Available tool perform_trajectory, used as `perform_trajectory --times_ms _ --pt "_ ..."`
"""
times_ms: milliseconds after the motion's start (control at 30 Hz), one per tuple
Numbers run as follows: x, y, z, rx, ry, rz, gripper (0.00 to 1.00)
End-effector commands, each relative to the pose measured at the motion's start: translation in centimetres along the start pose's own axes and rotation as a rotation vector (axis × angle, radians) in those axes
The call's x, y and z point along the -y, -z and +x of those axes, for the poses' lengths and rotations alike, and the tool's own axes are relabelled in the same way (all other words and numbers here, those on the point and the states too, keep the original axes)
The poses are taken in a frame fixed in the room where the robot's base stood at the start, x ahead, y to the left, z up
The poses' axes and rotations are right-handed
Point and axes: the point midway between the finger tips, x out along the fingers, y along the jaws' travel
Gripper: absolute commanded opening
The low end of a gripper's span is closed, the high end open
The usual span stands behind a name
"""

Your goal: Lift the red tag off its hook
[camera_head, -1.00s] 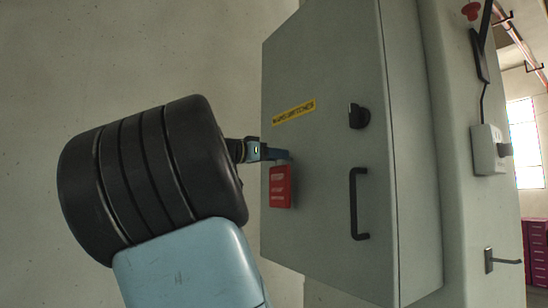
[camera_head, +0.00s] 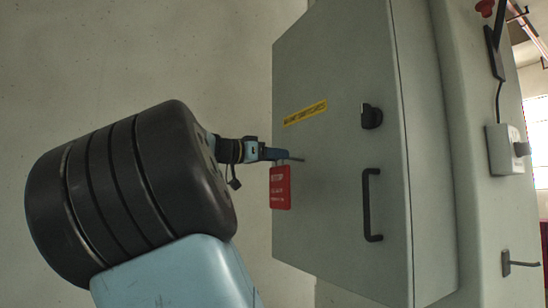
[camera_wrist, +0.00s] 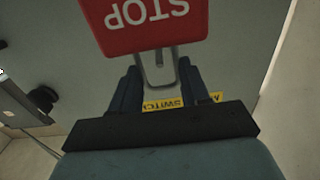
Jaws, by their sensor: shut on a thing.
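The red tag (camera_head: 281,188) hangs below my gripper (camera_head: 284,154), in front of the left edge of the grey cabinet door (camera_head: 335,215). My gripper is shut on the tag's upper part. A thin grey hook (camera_head: 297,160) shows just right of the fingertips. In the wrist view the tag (camera_wrist: 142,28) is large, with "STOP" upside down, and a grey metal loop (camera_wrist: 158,68) runs between the two dark fingers (camera_wrist: 158,85). I cannot tell whether the tag's loop is clear of the hook.
The door carries a yellow label (camera_head: 305,113), a black knob (camera_head: 371,116) and a black handle (camera_head: 372,205). A white switch box (camera_head: 505,149) and another hook (camera_head: 518,263) are on the wall to the right. Bare wall lies left of the cabinet.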

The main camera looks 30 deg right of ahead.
Motion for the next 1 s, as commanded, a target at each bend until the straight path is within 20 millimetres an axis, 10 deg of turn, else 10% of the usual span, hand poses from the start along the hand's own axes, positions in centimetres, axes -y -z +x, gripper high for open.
perform_trajectory --times_ms 1000 --pt "0.0 0.0 -2.9 0.000 0.001 0.001 0.14"
